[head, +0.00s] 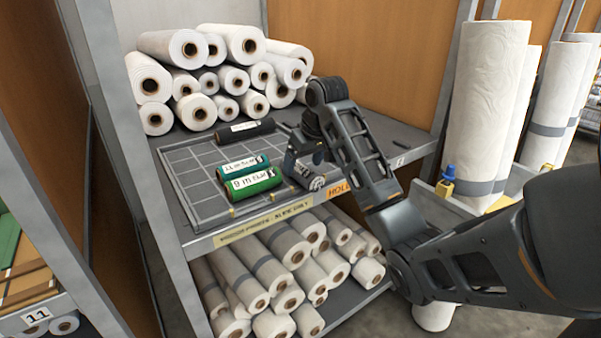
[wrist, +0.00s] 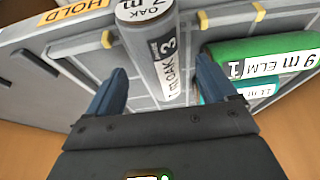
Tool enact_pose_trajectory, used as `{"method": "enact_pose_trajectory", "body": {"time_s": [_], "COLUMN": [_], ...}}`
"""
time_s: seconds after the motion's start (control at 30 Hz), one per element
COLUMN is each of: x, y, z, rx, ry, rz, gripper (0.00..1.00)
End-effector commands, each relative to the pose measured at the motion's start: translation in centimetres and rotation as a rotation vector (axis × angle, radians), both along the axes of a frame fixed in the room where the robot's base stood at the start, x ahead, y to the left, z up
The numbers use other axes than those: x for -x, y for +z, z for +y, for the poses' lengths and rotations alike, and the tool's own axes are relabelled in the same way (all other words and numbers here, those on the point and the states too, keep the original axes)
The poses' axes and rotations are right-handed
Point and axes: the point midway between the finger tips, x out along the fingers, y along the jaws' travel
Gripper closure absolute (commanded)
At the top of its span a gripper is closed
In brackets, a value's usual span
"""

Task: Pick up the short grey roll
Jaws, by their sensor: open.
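The short grey roll (head: 307,174) lies at the right end of the gridded tray, its labelled end toward the front edge. In the wrist view my gripper (wrist: 162,75) has one finger on each side of the roll, with gaps visible. I cannot tell how far down the fingers reach.
A green roll (head: 254,184) and a teal roll (head: 243,166) lie left of the grey one. A black roll (head: 246,129) lies at the back of the gridded tray (head: 187,178). White rolls (head: 243,42) are stacked behind, and more fill the shelf below. Tall wrapped rolls (head: 487,100) stand right.

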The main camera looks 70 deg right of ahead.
Motion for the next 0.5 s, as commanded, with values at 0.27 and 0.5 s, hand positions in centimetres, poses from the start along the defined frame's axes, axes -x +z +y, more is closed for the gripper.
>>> {"method": "enact_pose_trajectory", "body": {"time_s": [0.27, 0.5], "x": [-0.8, -0.8], "y": [-2.1, -2.1], "z": [-0.5, -0.4], "rx": [0.001, 0.001], "ry": [0.000, 0.001], "rz": [-0.001, -0.001], "gripper": [0.15, 0.21]}}
